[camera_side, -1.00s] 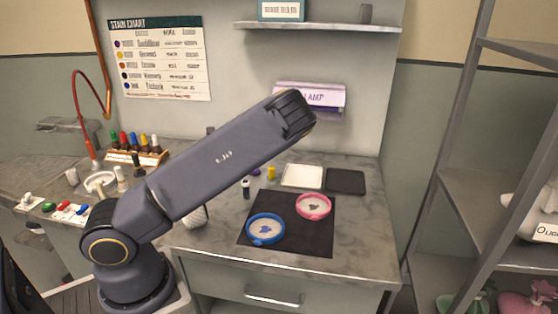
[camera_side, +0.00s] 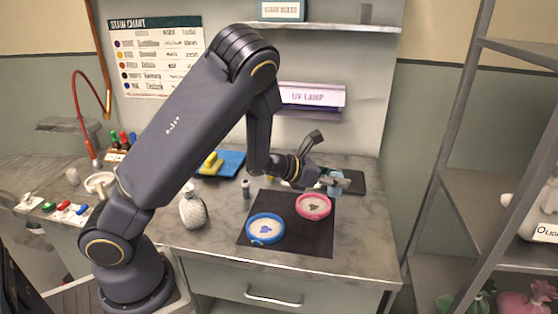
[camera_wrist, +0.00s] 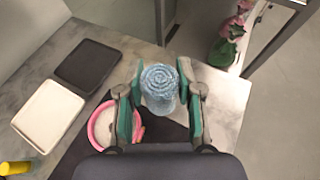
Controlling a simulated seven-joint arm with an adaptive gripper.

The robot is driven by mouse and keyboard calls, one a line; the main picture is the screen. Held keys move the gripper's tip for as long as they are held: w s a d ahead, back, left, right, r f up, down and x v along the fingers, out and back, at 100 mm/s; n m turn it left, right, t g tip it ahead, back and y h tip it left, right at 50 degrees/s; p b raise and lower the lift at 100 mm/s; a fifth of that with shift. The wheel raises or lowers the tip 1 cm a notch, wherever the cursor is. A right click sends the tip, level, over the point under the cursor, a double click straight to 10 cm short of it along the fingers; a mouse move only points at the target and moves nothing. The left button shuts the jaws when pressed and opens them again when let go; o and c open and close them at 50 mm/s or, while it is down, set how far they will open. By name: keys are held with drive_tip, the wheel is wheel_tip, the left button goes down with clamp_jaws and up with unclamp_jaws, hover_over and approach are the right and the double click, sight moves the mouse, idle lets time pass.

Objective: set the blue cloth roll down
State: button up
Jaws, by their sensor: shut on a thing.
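The blue cloth roll (camera_wrist: 159,88) is between the two teal-padded fingers of my gripper (camera_wrist: 160,108) in the wrist view, its spiral end facing the camera. In the side view, my gripper (camera_side: 334,183) is at the right part of the counter, and the light blue roll (camera_side: 335,186) shows partly behind the fingers. The gripper is shut on the roll. It is close to the pink ring (camera_side: 313,206) and the dark tray (camera_side: 352,182). I cannot tell whether the roll touches the counter.
The black mat (camera_side: 285,242) bears the blue ring (camera_side: 265,229) and the pink ring. A white tray (camera_wrist: 47,115) lies beside the dark tray (camera_wrist: 87,65). Bare counter (camera_wrist: 225,95) shows right of the gripper, up to its edge. A white patterned bottle (camera_side: 193,211) stands left.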

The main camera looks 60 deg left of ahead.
drive_tip(key=shift+w+d+r, duration=0.1)
drive_tip(key=shift+w+d, duration=0.1)
drive_tip(key=shift+d, duration=0.3)
drive_tip(key=w+f, duration=0.3)
drive_tip(key=w, duration=0.1)
drive_tip(key=w+f, duration=0.3)
drive_tip(key=w, duration=0.1)
drive_tip(key=w+f, duration=0.3)
drive_tip(key=w, duration=0.2)
drive_tip(key=shift+f, duration=0.1)
drive_tip(key=shift+w+f, duration=0.3)
drive_tip(key=shift+f, duration=1.5)
drive_tip(key=shift+f, duration=0.2)
drive_tip(key=o, duration=0.9)
